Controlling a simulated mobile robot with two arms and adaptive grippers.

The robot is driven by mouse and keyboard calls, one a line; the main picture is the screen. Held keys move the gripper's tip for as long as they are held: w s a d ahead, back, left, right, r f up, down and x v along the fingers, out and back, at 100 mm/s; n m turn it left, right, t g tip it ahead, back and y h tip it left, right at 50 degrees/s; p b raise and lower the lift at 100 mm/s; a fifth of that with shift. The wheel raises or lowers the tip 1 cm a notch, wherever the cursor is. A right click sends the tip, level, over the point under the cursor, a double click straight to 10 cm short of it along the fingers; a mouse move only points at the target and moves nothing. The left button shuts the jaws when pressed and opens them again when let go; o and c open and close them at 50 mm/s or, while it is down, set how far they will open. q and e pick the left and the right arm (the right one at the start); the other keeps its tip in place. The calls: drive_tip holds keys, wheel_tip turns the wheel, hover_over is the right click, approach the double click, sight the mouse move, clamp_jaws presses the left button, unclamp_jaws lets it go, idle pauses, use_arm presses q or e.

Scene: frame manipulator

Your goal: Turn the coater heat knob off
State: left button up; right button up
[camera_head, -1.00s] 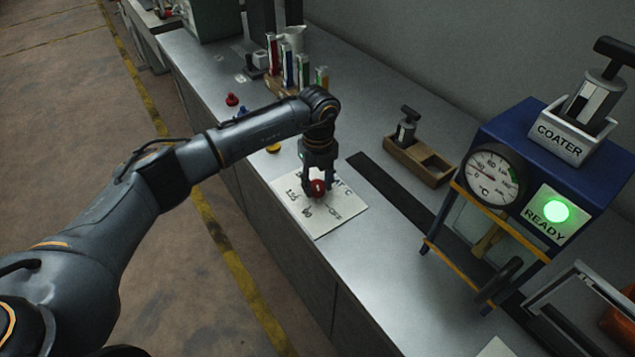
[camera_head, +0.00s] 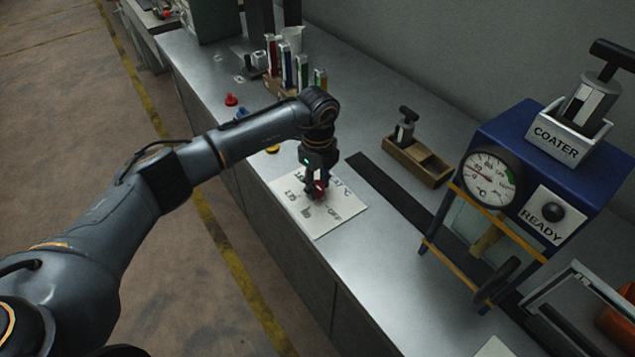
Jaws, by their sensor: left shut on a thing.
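The red heat knob (camera_head: 320,187) sits on a white plate (camera_head: 347,215) with temperature marks and an OFF mark, on the metal bench. My left gripper (camera_head: 318,184) points down over the plate and is shut on the knob, hiding part of it. Which mark the knob points to is hard to tell. The blue coater (camera_head: 508,135) stands at the right with a round °C gauge (camera_head: 489,178). The READY lamp (camera_head: 550,212) on it is dark. My right gripper is not in view.
A wooden holder (camera_head: 418,163) with a dark-handled tool stands behind the plate. Red, blue and yellow buttons (camera_head: 231,99) lie along the bench's left edge. A rack of coloured tubes (camera_head: 290,65) is farther back.

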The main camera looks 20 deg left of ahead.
sight(318, 186)
use_arm(q)
drive_tip(key=o, duration=1.2)
drive_tip(key=shift+c, duration=0.2)
wheel_tip(318, 186, up, 12)
drive_tip(key=shift+f, duration=0.1)
